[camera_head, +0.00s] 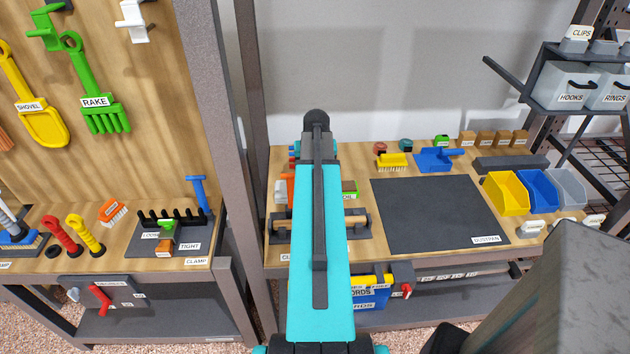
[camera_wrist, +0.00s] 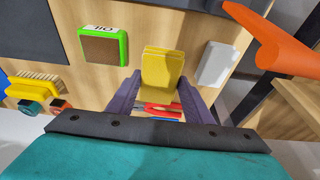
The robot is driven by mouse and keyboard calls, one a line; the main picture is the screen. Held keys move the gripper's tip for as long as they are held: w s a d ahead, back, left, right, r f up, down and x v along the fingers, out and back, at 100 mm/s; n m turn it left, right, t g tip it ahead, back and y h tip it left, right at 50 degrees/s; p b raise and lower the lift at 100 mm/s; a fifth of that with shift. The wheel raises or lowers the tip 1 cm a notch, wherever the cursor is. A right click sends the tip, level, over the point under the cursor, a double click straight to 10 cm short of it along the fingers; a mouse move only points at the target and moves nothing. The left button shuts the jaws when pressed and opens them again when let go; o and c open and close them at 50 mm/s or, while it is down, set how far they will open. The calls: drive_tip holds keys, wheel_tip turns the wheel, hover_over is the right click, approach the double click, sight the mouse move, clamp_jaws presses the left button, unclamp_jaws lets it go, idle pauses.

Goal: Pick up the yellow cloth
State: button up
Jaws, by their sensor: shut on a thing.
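The yellow cloth (camera_wrist: 163,72) is a folded block in the middle of the wrist view. My gripper (camera_wrist: 162,90) has its two purple fingers on either side of the cloth's near part and is shut on it. The wooden board lies around the cloth, and I cannot tell whether the cloth touches it. Red and blue pieces (camera_wrist: 160,109) show between the fingers, nearer my palm. In the head view my teal arm covers the gripper and the cloth.
A green-framed brown pad (camera_wrist: 103,47) lies left of the cloth, a white block (camera_wrist: 217,63) right, and an orange object (camera_wrist: 285,45) farther right. A yellow brush (camera_head: 392,161), blue dustpan (camera_head: 434,160) and bare dark mat (camera_head: 440,213) lie right of my arm. A steel post (camera_head: 219,140) stands left.

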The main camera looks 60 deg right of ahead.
drive_tip(key=shift+r, duration=1.85)
drive_tip(key=o, duration=0.4)
drive_tip(key=shift+c, duration=1.5)
drive_tip(key=shift+s, duration=0.1)
